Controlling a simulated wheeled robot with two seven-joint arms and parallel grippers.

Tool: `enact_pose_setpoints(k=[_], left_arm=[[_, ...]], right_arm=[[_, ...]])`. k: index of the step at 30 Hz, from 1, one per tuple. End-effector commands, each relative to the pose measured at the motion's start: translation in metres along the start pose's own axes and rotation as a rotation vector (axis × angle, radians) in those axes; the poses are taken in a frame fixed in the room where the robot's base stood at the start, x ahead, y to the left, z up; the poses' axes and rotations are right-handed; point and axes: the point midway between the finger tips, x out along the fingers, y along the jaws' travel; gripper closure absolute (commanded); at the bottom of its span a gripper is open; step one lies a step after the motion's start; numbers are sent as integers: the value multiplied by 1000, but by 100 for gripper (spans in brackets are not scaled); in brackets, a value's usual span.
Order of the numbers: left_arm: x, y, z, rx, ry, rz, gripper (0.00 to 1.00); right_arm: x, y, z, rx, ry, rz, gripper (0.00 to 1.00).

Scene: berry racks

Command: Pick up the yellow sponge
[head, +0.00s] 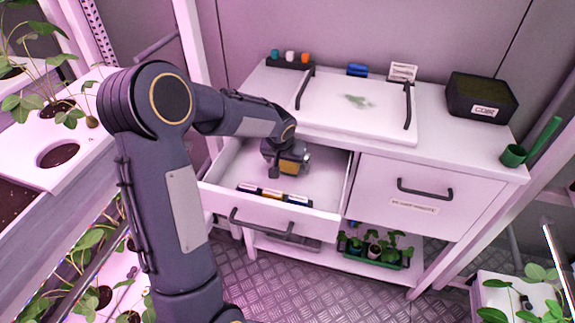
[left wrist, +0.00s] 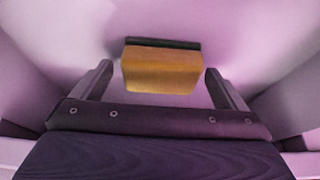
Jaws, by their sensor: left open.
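The yellow sponge (left wrist: 160,72) has a dark layer along its far side and lies inside the open left drawer. In the left wrist view it sits between the two open fingers of my left gripper (left wrist: 158,82), with a gap on each side. In the head view my left arm reaches down into the drawer, and the gripper (head: 290,165) is over the sponge (head: 289,167), hiding part of it. My right gripper is not in view.
The right drawer (head: 415,195) is shut.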

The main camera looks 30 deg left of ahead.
Motion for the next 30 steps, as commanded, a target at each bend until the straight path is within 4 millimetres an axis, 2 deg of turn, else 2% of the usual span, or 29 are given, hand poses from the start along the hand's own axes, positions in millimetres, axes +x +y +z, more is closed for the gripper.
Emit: enact_pose_setpoints(k=[8, 19, 30], left_arm=[[4, 0, 0, -1, 2, 1, 6], [4, 0, 0, -1, 2, 1, 53], [-2, 0, -3, -1, 3, 0, 54]], right_arm=[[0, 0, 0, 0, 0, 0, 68], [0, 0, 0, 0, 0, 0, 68], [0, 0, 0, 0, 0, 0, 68]])
